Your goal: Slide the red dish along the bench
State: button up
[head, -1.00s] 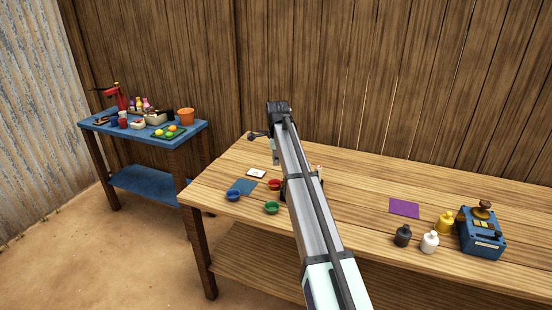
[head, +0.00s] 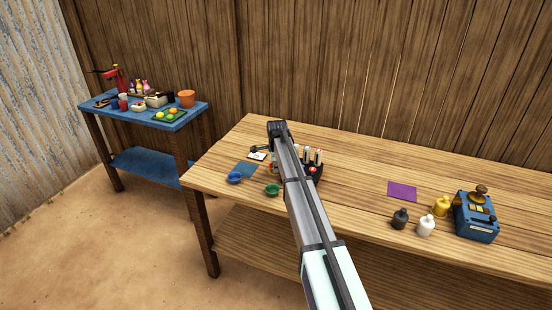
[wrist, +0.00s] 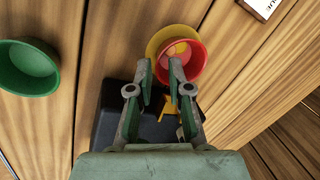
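The red dish (wrist: 186,55) lies at the top middle of the wrist view, overlapping a yellow round thing (wrist: 158,40). In the head view my arm hides the red dish. My gripper (wrist: 161,66) is open over the near-left part of the dish, with its right fingertip over the red rim and its left fingertip left of it. Whether the fingertips touch the dish I cannot tell. The bench (head: 350,205) is slatted wood.
A green dish (head: 272,190) and a blue dish (head: 234,178) stand near the bench's left end, by a blue mat (head: 245,170). A dark rack (head: 317,172) with bottles stands just right of my arm.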

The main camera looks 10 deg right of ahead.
jog(key=shift+x, duration=1)
jog(key=shift+c, duration=0.3)
grip_shut()
jog(key=shift+a, duration=0.15)
